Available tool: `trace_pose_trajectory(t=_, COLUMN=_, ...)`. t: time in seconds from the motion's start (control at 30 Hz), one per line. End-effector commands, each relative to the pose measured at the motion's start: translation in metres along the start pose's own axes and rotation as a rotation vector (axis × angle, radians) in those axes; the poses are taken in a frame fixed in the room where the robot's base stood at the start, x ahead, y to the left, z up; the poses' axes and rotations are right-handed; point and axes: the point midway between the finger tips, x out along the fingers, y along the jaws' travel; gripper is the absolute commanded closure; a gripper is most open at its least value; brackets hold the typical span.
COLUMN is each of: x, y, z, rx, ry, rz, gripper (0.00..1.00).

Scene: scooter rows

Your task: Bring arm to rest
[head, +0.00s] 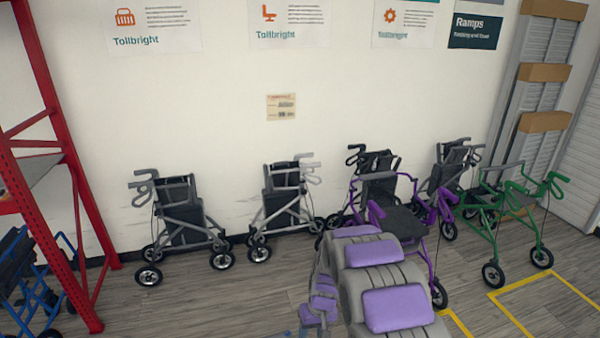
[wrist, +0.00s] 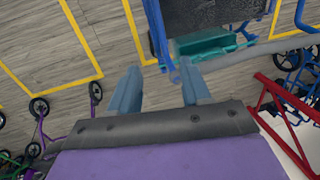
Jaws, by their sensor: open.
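My gripper (wrist: 160,80) shows in the wrist view with its two blue-grey fingers apart. Nothing is seen held between them. Just beyond the fingertips is a blue-framed walker (wrist: 158,35) with a dark mesh seat and a teal part (wrist: 205,45). I cannot tell whether the fingers touch it. In the head view my grey arm with purple pads (head: 397,308) fills the bottom centre, bent and reaching down. The gripper itself is hardly seen there, at the bottom edge.
Grey rollators (head: 181,215) stand along the white wall, with a purple rollator (head: 433,240) and a green one (head: 490,225) to the right. A red rack (head: 75,190) and a blue walker (head: 30,280) are at left. Yellow lines (head: 510,312) mark the floor.

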Motion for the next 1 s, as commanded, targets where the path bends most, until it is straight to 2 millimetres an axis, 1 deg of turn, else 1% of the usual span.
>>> trace_pose_trajectory(t=0.03, x=-0.018, y=-0.001, z=0.008, rx=0.006, ry=0.001, rz=0.004, gripper=0.53)
trace_pose_trajectory(t=0.1, x=-0.039, y=-0.002, z=0.021, rx=0.018, ry=-0.004, rz=0.008, gripper=0.53)
trace_pose_trajectory(t=0.27, x=-0.084, y=-0.006, z=0.054, rx=0.043, ry=-0.015, rz=0.019, gripper=0.53)
trace_pose_trajectory(t=0.4, x=-0.118, y=-0.009, z=0.088, rx=0.068, ry=-0.029, rz=0.030, gripper=0.53)
trace_pose_trajectory(t=0.47, x=-0.132, y=-0.011, z=0.102, rx=0.079, ry=-0.029, rz=0.036, gripper=0.53)
trace_pose_trajectory(t=0.5, x=-0.140, y=-0.011, z=0.113, rx=0.085, ry=-0.035, rz=0.039, gripper=0.53)
trace_pose_trajectory(t=0.67, x=-0.171, y=-0.016, z=0.158, rx=0.114, ry=-0.045, rz=0.055, gripper=0.53)
trace_pose_trajectory(t=0.7, x=-0.177, y=-0.017, z=0.169, rx=0.123, ry=-0.049, rz=0.059, gripper=0.53)
trace_pose_trajectory(t=0.9, x=-0.204, y=-0.023, z=0.229, rx=0.162, ry=-0.065, rz=0.081, gripper=0.53)
trace_pose_trajectory(t=0.97, x=-0.210, y=-0.025, z=0.248, rx=0.175, ry=-0.069, rz=0.089, gripper=0.53)
trace_pose_trajectory(t=1.0, x=-0.213, y=-0.026, z=0.261, rx=0.183, ry=-0.075, rz=0.094, gripper=0.53)
